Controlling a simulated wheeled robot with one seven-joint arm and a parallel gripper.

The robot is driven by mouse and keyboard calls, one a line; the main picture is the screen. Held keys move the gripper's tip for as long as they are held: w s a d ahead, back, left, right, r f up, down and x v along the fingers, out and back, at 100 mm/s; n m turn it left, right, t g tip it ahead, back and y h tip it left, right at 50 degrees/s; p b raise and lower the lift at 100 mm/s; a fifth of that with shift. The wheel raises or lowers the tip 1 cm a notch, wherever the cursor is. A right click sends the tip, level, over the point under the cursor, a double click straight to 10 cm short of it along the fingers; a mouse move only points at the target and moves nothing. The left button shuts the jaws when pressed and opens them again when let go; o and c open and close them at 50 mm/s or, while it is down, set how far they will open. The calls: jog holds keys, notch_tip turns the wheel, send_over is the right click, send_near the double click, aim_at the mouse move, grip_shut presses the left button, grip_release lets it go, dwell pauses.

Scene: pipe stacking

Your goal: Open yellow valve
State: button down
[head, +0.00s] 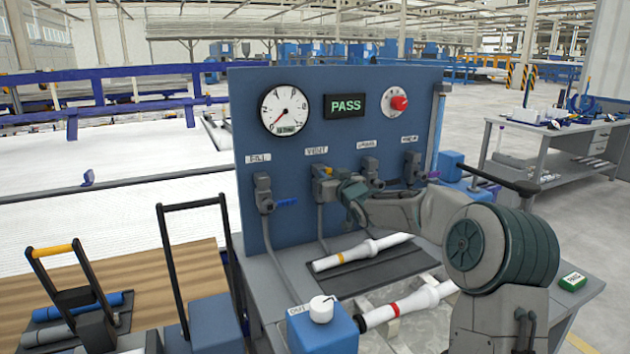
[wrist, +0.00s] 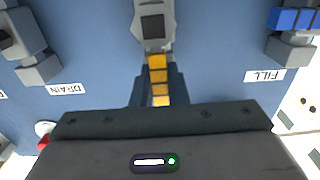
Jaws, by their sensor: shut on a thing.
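The yellow valve (head: 322,173) is on the blue panel below the VENT label in the head view. In the wrist view, its grey body (wrist: 153,25) is at the top centre, and its yellow handle (wrist: 158,68) runs from it down between my fingers. My gripper (head: 345,186) is at this valve in the head view, covering part of it. In the wrist view my gripper (wrist: 158,92) is shut on the yellow handle, with one dark finger on each side. The lower end of the handle is hidden by the gripper body.
A valve with a blue handle (head: 287,203) is left of it, and other valves (head: 411,168) are to the right. A gauge (head: 285,109), a PASS display (head: 345,105) and a red knob (head: 399,103) are above. White pipes (head: 362,250) lie on the bench below.

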jog(key=shift+f, duration=0.15)
jog(key=c, duration=1.4)
grip_release()
jog(key=shift+c, duration=0.2)
jog(key=shift+s, duration=0.15)
jog(key=v, duration=1.3)
jog(key=shift+s, duration=0.3)
